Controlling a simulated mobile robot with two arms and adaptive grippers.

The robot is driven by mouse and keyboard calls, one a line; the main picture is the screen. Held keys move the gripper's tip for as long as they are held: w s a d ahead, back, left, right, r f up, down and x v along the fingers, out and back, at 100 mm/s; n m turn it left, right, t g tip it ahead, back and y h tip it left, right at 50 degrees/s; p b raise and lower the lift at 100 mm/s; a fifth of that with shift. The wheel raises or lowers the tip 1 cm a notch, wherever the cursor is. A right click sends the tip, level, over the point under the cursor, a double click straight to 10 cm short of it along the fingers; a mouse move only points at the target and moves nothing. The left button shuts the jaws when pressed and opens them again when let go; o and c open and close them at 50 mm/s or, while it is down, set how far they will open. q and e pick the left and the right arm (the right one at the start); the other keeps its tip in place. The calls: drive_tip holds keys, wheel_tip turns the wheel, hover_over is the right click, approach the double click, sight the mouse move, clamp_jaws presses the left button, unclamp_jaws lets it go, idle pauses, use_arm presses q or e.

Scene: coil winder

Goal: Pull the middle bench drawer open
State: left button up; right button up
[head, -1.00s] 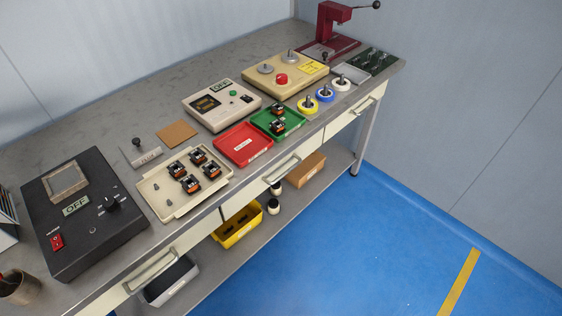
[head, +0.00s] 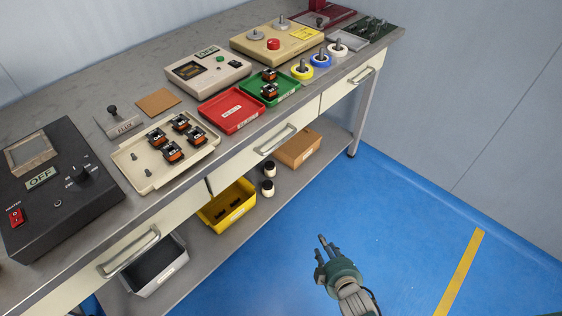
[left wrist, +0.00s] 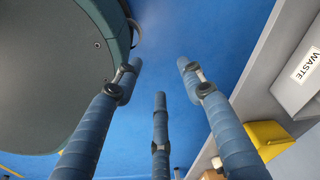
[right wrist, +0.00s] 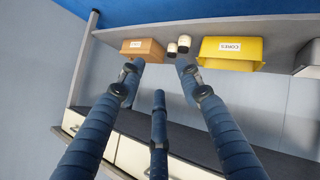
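The middle bench drawer (head: 240,165) is a cream front under the worktop and looks shut. Its grey bar handle (head: 275,140) shows in the head view. The drawer front also shows in part, upside down, in the right wrist view (right wrist: 142,160). My right gripper (head: 321,252) is over the blue floor, in front of the bench and apart from the handle. Its fingers are spread and empty in the right wrist view (right wrist: 160,75). My left gripper (left wrist: 162,78) has spread, empty fingers in the left wrist view, with floor behind; it is not clearly visible in the head view.
Left and right drawers, each with a handle (head: 130,252), flank the middle one. The lower shelf holds a yellow bin (head: 228,208), a grey waste bin (head: 155,268), a brown box (head: 298,150) and small pots. Trays and devices cover the worktop. The floor in front is clear.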

drive_tip(key=w+a+r+n+t+y+b, duration=0.1)
drive_tip(key=w+a+r+n+t+b, duration=0.2)
drive_tip(key=r, duration=0.4)
drive_tip(key=w+a+r+n+t+y, duration=0.2)
drive_tip(key=w+r+n, duration=0.1)
drive_tip(key=w+r, duration=0.35)
drive_tip(key=n+t+y+b, duration=0.2)
drive_tip(key=n+t+y, duration=0.1)
drive_tip(key=n, duration=0.2)
approach(280, 144)
drive_tip(key=x, duration=0.8)
drive_tip(key=shift+w+a+r, duration=0.15)
drive_tip(key=shift+w+a, duration=0.05)
drive_tip(key=shift+w, duration=0.15)
use_arm(q)
drive_tip(key=w, duration=0.1)
drive_tip(key=w+f, duration=0.2)
drive_tip(key=shift+d, duration=0.25)
use_arm(e)
drive_tip(key=shift+c, duration=0.3)
clamp_jaws()
